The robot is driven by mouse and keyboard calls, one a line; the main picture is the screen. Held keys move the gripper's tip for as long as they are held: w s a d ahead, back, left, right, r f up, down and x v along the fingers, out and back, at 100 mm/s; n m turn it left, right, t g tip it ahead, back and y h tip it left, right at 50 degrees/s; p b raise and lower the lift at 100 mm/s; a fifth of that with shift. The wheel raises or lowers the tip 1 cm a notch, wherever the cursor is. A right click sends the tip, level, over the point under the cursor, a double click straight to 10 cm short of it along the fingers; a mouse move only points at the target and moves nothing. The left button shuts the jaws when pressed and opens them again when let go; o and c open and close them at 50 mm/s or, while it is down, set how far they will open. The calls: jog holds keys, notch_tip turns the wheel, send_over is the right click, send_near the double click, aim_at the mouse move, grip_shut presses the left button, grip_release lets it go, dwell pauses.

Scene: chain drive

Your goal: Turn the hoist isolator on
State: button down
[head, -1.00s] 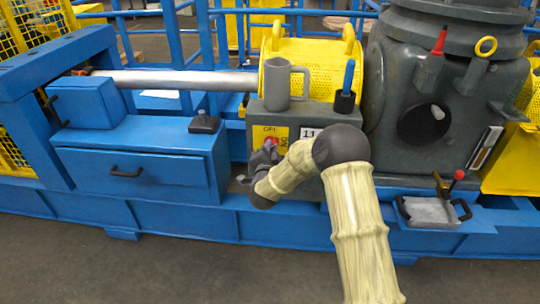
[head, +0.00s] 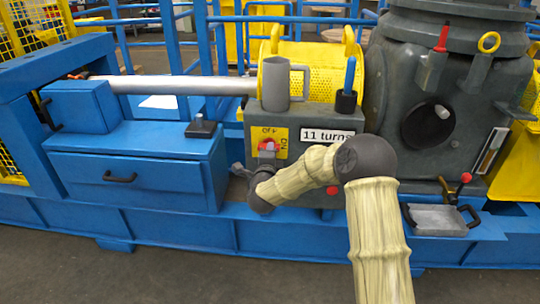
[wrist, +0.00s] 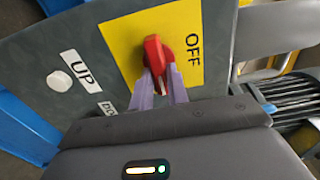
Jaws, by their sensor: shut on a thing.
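The hoist isolator is a red rotary handle (head: 268,146) on a yellow plate (head: 262,131) on the front of a grey box. The plate reads OFF at the top and ON at the right in the head view. In the wrist view my gripper (wrist: 161,80) has its two pale purple fingers shut on the red handle (wrist: 156,55), one on each side. The OFF label (wrist: 194,54) is right of the handle there; the ON label is hidden. The handle lies roughly across the OFF direction. My gripper is partly hidden by my forearm in the head view.
A grey mug (head: 276,82) and a blue-handled tool in a black holder (head: 346,101) stand on the box. An "11 turns" label (head: 327,135) is right of the plate. A blue drawer cabinet (head: 135,170) stands left. A grey tray (head: 438,219) is at the right.

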jog(key=shift+f, duration=0.15)
jog(key=c, duration=1.4)
grip_release()
jog(key=shift+o, duration=0.2)
jog(key=shift+a, duration=0.1)
jog(key=s+p, duration=0.2)
jog(key=s, duration=1.5)
jog(key=shift+s+a, duration=0.25)
